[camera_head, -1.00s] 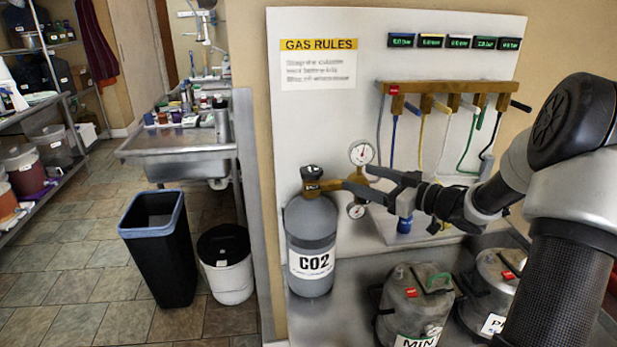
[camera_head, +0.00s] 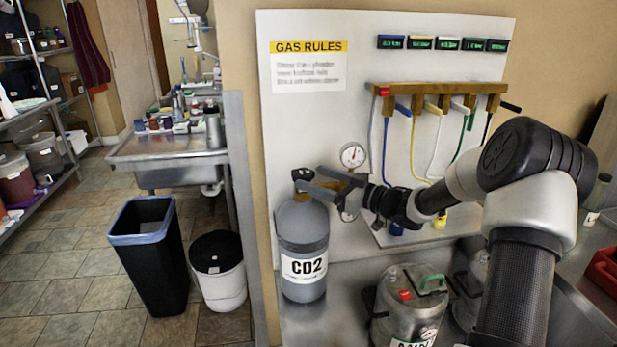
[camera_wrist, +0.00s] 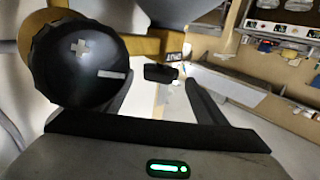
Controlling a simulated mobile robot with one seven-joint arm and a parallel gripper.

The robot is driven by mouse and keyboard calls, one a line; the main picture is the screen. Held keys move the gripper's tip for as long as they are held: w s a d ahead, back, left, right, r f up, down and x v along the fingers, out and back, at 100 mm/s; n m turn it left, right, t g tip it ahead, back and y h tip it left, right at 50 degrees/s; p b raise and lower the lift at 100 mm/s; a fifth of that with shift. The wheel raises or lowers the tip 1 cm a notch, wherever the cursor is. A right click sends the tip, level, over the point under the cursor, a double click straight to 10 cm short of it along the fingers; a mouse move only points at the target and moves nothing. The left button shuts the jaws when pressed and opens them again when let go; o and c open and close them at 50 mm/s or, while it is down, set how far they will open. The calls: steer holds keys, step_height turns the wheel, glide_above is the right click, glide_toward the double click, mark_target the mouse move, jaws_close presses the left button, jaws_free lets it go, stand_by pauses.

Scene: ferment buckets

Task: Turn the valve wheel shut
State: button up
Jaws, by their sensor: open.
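The grey CO2 cylinder (camera_head: 303,240) stands upright against the white gas panel. Its black valve wheel (camera_head: 301,173) is on top, partly hidden by my gripper. My gripper (camera_head: 311,178) is open, with its fingers pointing left at the height of the cylinder's top. In the wrist view the valve wheel (camera_wrist: 78,65) is large at the left, with a plus sign and a white line on its face. It overlaps the left finger of my gripper (camera_wrist: 160,88) and is not seen between the fingers. I cannot tell whether they touch.
A pressure gauge (camera_head: 353,155) is just above my fingers. Coloured hoses hang from the wooden manifold (camera_head: 437,88) at the right. A metal keg (camera_head: 408,305) stands below my arm. A dark bin (camera_head: 150,255) and a white bucket (camera_head: 218,270) stand on the floor at left.

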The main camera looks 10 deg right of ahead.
steer(key=shift+x, duration=1.5)
steer(key=shift+c, duration=0.5)
steer(key=c, duration=1)
